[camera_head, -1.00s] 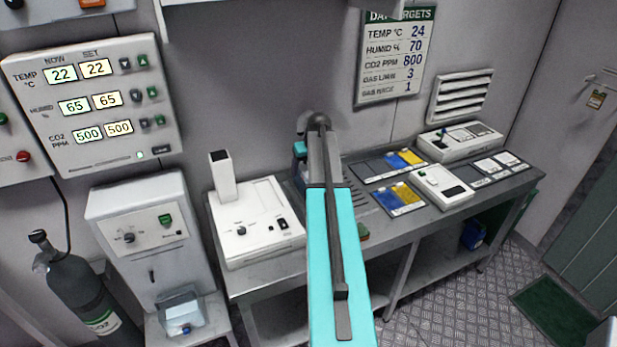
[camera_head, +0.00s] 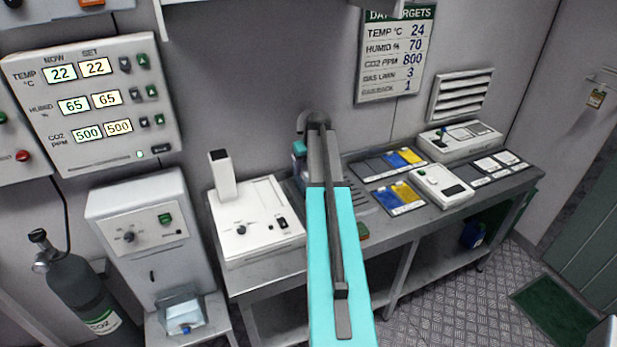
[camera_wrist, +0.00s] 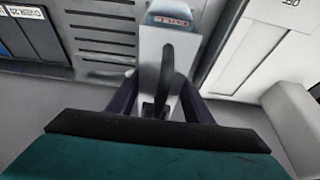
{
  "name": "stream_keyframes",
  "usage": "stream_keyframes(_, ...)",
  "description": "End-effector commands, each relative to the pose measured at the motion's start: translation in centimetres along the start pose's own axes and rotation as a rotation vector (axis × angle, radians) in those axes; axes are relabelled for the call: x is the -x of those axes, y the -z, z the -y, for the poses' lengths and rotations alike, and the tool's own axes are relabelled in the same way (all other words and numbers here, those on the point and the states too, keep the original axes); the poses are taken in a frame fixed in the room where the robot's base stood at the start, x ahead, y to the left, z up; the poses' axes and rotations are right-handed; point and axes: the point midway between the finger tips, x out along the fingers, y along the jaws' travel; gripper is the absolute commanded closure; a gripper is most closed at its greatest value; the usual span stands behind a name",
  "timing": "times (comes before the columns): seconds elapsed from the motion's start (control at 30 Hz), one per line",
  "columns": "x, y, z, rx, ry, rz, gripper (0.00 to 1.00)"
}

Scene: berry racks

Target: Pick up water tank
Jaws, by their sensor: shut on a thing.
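In the wrist view my gripper (camera_wrist: 160,98) has its two dark fingers on either side of a black curved handle (camera_wrist: 165,72). The handle is on a pale grey device (camera_wrist: 150,42) with a red label at its far end. The device is on the bench beside a slotted grey panel. In the head view my cyan and grey arm hides the gripper and most of this device. A clear bluish container with a blue fitting (camera_head: 182,314) stands under the white cabinet at lower left. It looks like a water tank, and my gripper is well away from it.
The bench (camera_head: 265,272) holds a white instrument (camera_head: 258,218) left of my arm. Blue and yellow cards (camera_head: 400,196) and a small white device (camera_head: 442,186) are to its right. A gas cylinder (camera_head: 80,290) stands at far left.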

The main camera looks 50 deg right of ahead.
Motion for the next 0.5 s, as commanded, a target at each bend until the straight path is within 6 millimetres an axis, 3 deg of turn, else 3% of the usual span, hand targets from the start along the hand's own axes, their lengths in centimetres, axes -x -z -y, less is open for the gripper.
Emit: stream_keyframes(0.5, 0.50, 0.01, -0.01, 0.000, -0.001, -0.004, 1.00)
